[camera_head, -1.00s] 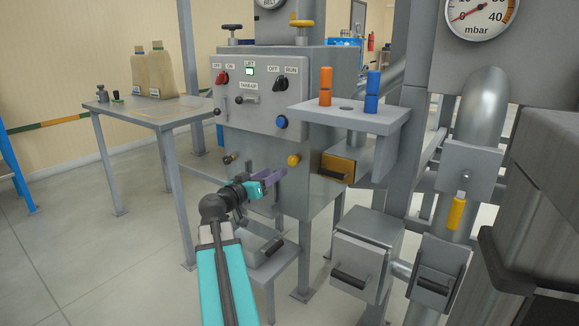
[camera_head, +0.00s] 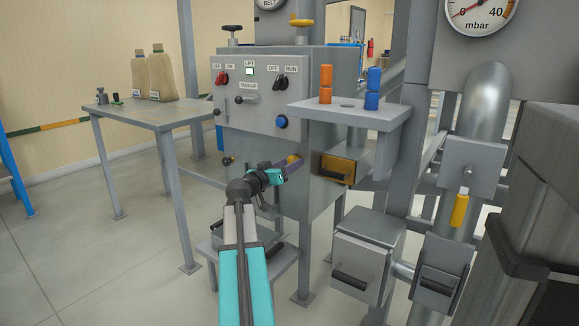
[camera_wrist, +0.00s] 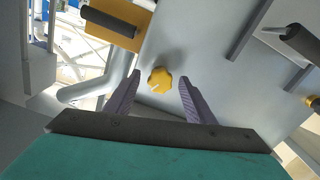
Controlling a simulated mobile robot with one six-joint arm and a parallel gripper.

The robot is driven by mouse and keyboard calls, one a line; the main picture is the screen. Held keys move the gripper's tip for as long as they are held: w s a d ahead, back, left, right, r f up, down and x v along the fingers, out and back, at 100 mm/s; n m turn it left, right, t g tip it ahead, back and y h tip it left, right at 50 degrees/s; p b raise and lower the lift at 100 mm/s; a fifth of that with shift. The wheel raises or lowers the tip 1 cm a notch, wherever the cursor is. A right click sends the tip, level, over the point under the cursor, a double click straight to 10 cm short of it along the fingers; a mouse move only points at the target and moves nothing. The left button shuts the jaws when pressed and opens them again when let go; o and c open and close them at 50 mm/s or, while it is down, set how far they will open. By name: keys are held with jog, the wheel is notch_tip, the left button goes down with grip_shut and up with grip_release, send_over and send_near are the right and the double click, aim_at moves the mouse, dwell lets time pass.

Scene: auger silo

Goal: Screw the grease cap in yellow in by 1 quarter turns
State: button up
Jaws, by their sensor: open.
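The yellow grease cap (camera_wrist: 160,80) is a lobed knob with a pale mark on the grey cabinet face. In the wrist view it sits between and just beyond the tips of my gripper (camera_wrist: 159,78), whose two purple fingers stand apart on either side of it. In the head view the cap (camera_head: 293,160) is partly covered by the fingers of my gripper (camera_head: 289,164). The fingers do not visibly touch the cap in the wrist view.
A yellow drawer front with a dark handle (camera_head: 335,168) is right of the cap. A grey shelf (camera_head: 347,115) with orange and blue cylinders juts out above. A low step (camera_head: 262,262) stands below.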

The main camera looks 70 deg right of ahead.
jog(key=c, duration=0.9)
jog(key=shift+s+d, duration=0.15)
jog(key=shift+d, duration=0.35)
jog(key=shift+c, duration=0.7)
jog(key=shift+a, duration=0.3)
jog(key=shift+c, duration=0.2)
jog(key=shift+a, duration=0.15)
jog(key=shift+n, duration=0.4)
